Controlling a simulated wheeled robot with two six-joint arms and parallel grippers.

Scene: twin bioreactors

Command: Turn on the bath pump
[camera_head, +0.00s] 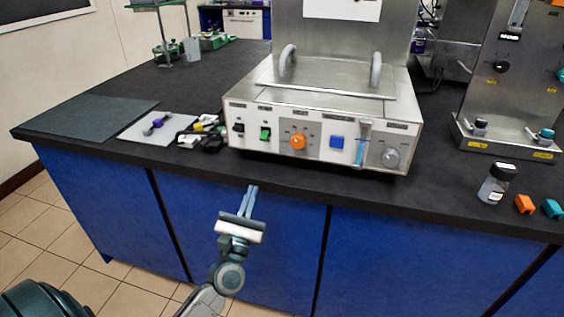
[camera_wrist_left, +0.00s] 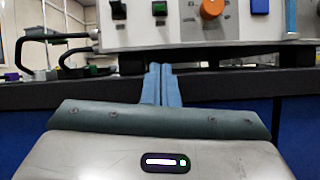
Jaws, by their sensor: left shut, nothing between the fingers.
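The bath unit (camera_head: 318,122) is a steel box on the dark bench, with a control panel on its front. From left to right the panel has a black switch (camera_head: 238,127), a green switch (camera_head: 265,134), an orange knob (camera_head: 298,141), a blue square button (camera_head: 337,142) and a grey round knob (camera_head: 390,157). The panel labels are too small to read. My left gripper (camera_head: 250,188) is shut and empty, in front of the bench edge and below the panel, apart from it. In the left wrist view its fingers (camera_wrist_left: 161,70) point toward the panel, below the green switch (camera_wrist_left: 159,8). My right gripper is not in view.
Dark cables (camera_head: 203,131) lie left of the unit, beside a white sheet (camera_head: 150,137) with a purple item. A lidded jar (camera_head: 494,185) and an orange block (camera_head: 524,204) stand at the right. The space before the panel is clear.

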